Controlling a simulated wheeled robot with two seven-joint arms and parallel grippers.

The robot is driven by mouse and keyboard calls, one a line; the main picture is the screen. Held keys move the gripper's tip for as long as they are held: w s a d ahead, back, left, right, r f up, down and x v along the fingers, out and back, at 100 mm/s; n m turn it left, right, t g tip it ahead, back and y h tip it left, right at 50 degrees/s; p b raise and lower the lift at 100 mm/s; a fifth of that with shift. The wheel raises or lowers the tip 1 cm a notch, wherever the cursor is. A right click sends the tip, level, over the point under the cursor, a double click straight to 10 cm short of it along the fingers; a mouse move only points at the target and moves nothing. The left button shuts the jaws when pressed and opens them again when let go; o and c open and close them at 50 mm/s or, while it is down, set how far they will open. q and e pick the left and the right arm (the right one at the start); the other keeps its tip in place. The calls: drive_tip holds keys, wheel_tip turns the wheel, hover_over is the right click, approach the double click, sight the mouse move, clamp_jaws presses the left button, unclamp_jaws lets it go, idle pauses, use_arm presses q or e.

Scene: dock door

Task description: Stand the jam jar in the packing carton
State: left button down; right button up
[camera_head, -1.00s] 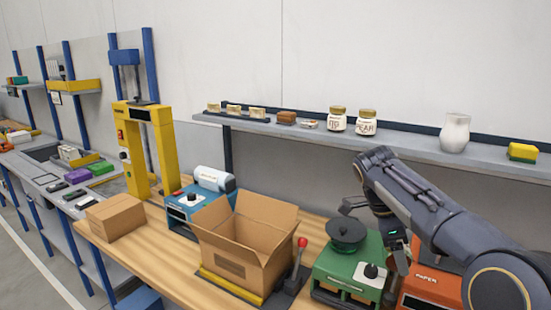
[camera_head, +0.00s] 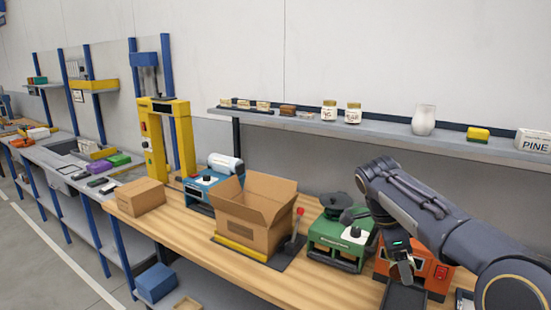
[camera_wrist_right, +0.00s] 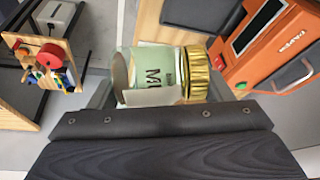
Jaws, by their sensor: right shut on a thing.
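The jam jar (camera_wrist_right: 150,78) shows in the right wrist view, lying sideways in that picture, with a gold lid, pale green glass and a white label partly reading "MU". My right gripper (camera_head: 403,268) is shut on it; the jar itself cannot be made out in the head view. The packing carton (camera_head: 254,218) stands on the wooden bench with its flaps open, to the left of my right gripper. Its inside is mostly hidden by its walls. My left gripper is not in view.
A green machine (camera_head: 338,240) and a red-knobbed lever (camera_head: 297,228) stand between the carton and my right arm. An orange machine (camera_head: 436,275) is beside my gripper. Left of the carton are a blue machine (camera_head: 208,188) and a closed box (camera_head: 141,197). A shelf (camera_head: 380,128) with jars runs behind.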

drive_tip(key=s+a+f+n+t+y, duration=0.1)
drive_tip(key=s+a+f+n, duration=0.1)
drive_tip(key=f+n, duration=0.5)
drive_tip(key=s+a+f+n+t+y, duration=0.2)
drive_tip(key=f+n, duration=0.4)
drive_tip(key=f, duration=0.5)
drive_tip(key=s+a+f+n+t+y, duration=0.1)
drive_tip(key=s+a+f+n+t, duration=0.1)
drive_tip(key=f+n, duration=0.5)
wheel_tip(320, 180, down, 2)
drive_tip(key=shift+s+a+f+n+y, duration=0.2)
drive_tip(key=shift+s+a+n+y, duration=0.15)
drive_tip(key=shift+a, duration=0.25)
